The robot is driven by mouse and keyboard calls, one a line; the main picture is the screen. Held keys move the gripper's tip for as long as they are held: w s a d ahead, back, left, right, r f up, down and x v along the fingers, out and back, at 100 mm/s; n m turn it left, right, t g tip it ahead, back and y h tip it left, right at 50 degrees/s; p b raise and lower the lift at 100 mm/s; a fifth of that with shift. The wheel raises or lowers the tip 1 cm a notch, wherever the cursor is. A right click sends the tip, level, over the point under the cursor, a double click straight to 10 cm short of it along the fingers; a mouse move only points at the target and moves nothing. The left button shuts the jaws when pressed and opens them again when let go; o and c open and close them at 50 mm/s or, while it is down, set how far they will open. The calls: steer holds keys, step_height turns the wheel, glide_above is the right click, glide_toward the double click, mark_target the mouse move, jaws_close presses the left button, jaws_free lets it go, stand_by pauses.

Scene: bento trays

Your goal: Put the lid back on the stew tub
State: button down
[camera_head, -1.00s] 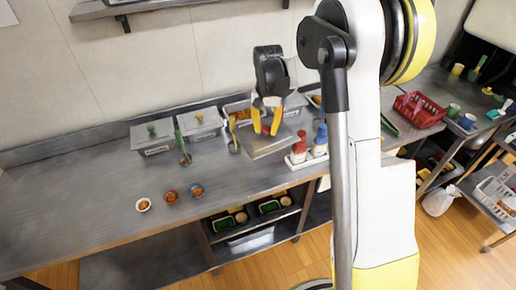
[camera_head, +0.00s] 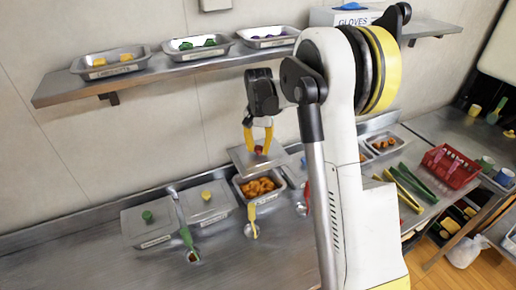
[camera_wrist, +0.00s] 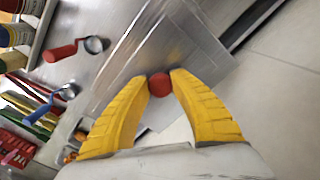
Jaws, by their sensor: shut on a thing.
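My gripper (camera_head: 259,140) is shut on the red knob of a flat grey metal lid (camera_head: 240,157). The lid hangs roughly level in the air. In the wrist view both yellow fingers (camera_wrist: 159,80) pinch the red knob (camera_wrist: 158,88), with the grey lid (camera_wrist: 190,45) beyond it. In the head view the lid appears just above and behind an open tub (camera_head: 241,194) of orange-brown food; I cannot tell whether it overlaps the opening. The tub's label is too small to read. My arm hides part of the counter to the right.
Left of the open tub stand a lidded tub with a yellow knob (camera_head: 220,206) and one with a green knob (camera_head: 132,226). Green (camera_head: 186,237) and yellow (camera_head: 252,214) ladles lie in front. A shelf (camera_head: 60,92) with trays runs above. A red basket (camera_head: 450,167) stands right.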

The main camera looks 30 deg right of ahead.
mark_target(259, 157)
step_height(259, 157, down, 13)
steer(key=b, duration=0.8)
steer(key=shift+s, duration=0.15)
steer(key=shift+f+b, duration=0.25)
steer(key=shift+b, duration=0.1)
stand_by(0.7)
steer(key=c, duration=0.6)
jaws_free()
steer(key=shift+r, duration=0.15)
steer(key=shift+r+p, duration=2.15)
steer(key=shift+r, duration=1.25)
jaws_close()
